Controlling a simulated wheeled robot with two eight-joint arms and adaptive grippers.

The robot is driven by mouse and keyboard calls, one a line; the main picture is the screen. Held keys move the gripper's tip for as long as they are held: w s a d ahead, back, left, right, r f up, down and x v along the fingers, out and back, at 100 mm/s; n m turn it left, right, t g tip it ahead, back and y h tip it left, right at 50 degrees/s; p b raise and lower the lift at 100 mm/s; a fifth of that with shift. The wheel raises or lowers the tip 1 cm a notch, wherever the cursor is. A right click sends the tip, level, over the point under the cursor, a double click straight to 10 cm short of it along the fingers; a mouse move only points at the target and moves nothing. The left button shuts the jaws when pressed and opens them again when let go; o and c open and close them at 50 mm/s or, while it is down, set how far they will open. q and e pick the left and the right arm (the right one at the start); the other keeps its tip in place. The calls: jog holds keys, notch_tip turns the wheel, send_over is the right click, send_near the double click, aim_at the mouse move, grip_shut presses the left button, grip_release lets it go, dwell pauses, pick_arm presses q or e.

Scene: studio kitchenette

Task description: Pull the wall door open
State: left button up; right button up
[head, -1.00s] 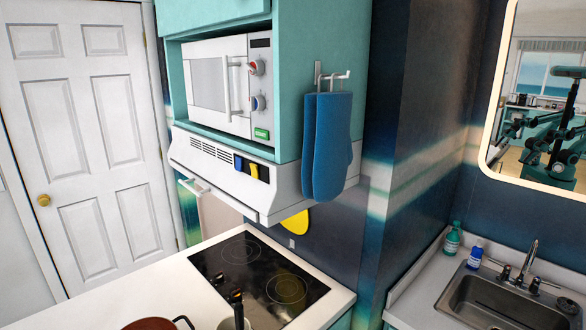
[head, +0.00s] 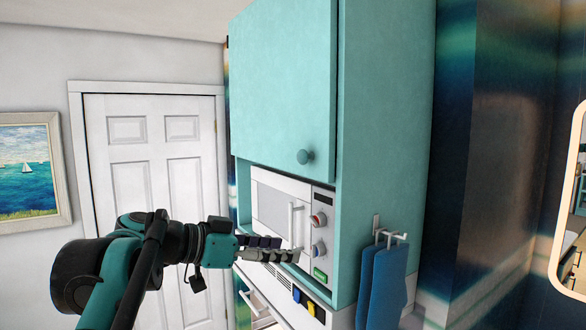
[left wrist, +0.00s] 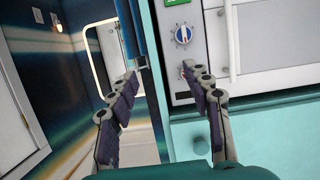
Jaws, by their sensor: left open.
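The teal wall cabinet door (head: 280,90) is above the microwave in the head view, with a round teal knob (head: 305,157) near its lower right corner. It looks shut. My left gripper (head: 289,250) is below the knob, in front of the microwave in the head view, with its fingers apart and nothing held. In the left wrist view, which is upside down, the open fingers (left wrist: 160,74) spread before the cabinet side and microwave. The knob (left wrist: 201,144) shows beside the right-hand finger, partly hidden by it. My right gripper is not in view.
The white microwave (head: 270,205) sits in the niche under the door. Blue oven mitts (head: 385,285) hang on the cabinet's right side. A white panelled room door (head: 145,170) and a framed sea picture (head: 30,170) are at the left.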

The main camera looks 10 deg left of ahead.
aim_at(300, 157)
pick_arm(q)
jog(key=w+a+r+m+t+h+p, duration=0.1)
jog(key=w+a+r+p, duration=0.1)
jog(key=r, duration=0.6)
jog(key=w+a+r+m+t+h+p, duration=0.1)
jog(key=a+r+m+t, duration=0.1)
jog(key=r, duration=0.7)
jog(key=x, duration=0.5)
jog(key=p+x, duration=0.1)
jog(key=x, duration=0.1)
jog(key=shift+w+d+f, duration=0.1)
jog(key=shift+d+f, duration=0.2)
jog(key=shift+f, duration=0.05)
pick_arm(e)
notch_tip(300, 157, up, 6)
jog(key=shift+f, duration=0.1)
pick_arm(q)
grip_shut()
